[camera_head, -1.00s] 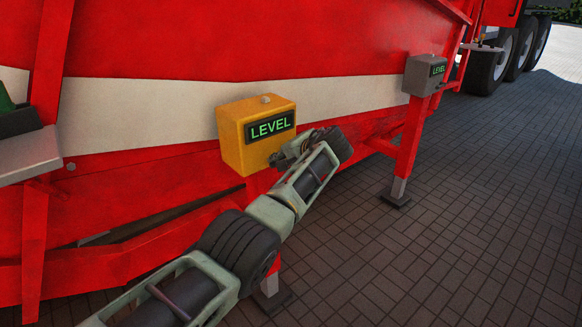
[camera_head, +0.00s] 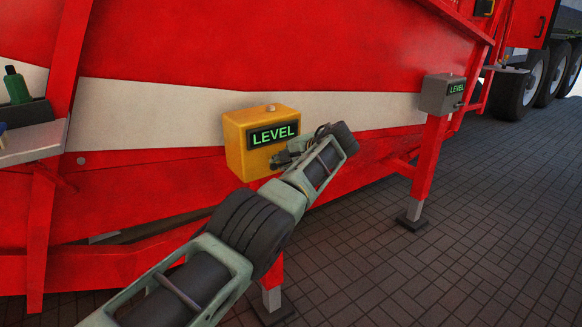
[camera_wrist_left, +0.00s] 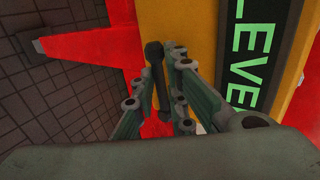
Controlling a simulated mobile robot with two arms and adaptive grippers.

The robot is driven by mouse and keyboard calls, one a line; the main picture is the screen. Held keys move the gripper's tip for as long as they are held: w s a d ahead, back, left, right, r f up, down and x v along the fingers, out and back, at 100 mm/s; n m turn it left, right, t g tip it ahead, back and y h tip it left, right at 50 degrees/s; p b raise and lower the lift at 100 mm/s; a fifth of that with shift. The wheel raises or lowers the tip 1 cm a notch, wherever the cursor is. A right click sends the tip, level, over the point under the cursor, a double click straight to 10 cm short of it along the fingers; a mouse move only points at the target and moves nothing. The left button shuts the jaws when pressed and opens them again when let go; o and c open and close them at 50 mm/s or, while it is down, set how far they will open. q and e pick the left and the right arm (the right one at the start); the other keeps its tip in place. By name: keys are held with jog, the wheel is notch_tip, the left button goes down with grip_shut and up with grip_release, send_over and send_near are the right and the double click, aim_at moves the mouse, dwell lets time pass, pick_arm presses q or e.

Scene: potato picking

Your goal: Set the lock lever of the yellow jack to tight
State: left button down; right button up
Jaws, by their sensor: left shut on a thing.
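The yellow jack (camera_head: 240,150) is a box with a green "LEVEL" display, fixed to the red machine's side; it also fills the upper right of the left wrist view (camera_wrist_left: 206,50). My left gripper (camera_head: 285,155) is at the lower right of the box's front. In the left wrist view, its fingers (camera_wrist_left: 158,78) are shut on the dark lock lever (camera_wrist_left: 154,52), a short bar with a rounded knob. My right gripper is in no view.
A grey jack (camera_head: 437,97) with a "LEVEL" display stands on a red leg farther right. A grey shelf (camera_head: 30,145) holds a green bottle (camera_head: 16,88) at the left. Large wheels (camera_head: 520,95) stand at the back right. Brick paving (camera_head: 450,260) is clear at the right.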

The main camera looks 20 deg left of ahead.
pick_arm(q)
jog(key=shift+d+r, duration=0.1)
jog(key=shift+d, duration=0.05)
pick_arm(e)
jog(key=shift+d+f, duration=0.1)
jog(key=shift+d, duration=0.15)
pick_arm(q)
jog(key=c, duration=1.8)
grip_release()
jog(key=shift+d+r, duration=0.1)
jog(key=shift+c, duration=0.2)
jog(key=v, duration=1.1)
jog(key=shift+s+d+r, duration=0.2)
jog(key=shift+d, duration=0.1)
